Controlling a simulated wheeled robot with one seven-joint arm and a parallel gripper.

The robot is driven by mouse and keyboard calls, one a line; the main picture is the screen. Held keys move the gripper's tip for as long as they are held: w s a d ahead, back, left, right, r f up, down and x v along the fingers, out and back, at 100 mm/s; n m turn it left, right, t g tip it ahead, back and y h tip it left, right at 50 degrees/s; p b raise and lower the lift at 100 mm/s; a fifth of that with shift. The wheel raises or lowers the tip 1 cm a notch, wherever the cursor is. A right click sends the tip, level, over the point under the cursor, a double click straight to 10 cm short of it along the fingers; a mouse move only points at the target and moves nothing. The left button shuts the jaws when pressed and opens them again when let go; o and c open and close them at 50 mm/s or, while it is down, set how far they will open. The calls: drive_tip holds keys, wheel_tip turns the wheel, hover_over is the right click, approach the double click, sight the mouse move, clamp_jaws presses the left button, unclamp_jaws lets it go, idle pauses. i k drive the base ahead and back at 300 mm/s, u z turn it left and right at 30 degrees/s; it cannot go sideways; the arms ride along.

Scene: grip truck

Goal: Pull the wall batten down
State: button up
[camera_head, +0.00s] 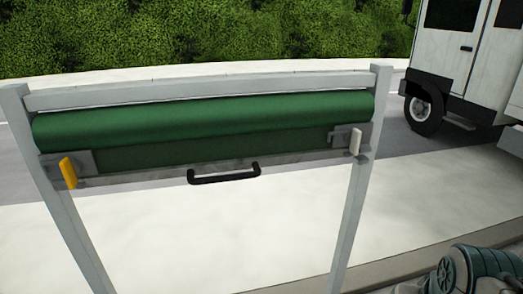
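A green roll of cloth (205,121) hangs under the top beam of a pale grey frame. A short green strip of it shows below the roll. Along its lower edge runs a grey batten (135,175) with a black handle (224,177) at its middle. A yellow-orange tab (68,172) sits at the batten's left end and a whitish tab (356,141) at its right end. The batten is high in the frame, just under the roll. My gripper is not in view.
Two grey posts, left (55,195) and right (357,200), bound the open space below the batten. A white truck (480,55) stands on the road at the upper right. A hedge (200,35) lines the back. A teal, rounded mechanical part (480,270) shows at the bottom right.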

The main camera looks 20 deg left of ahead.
sight(191, 171)
drive_tip(key=u, duration=1.4)
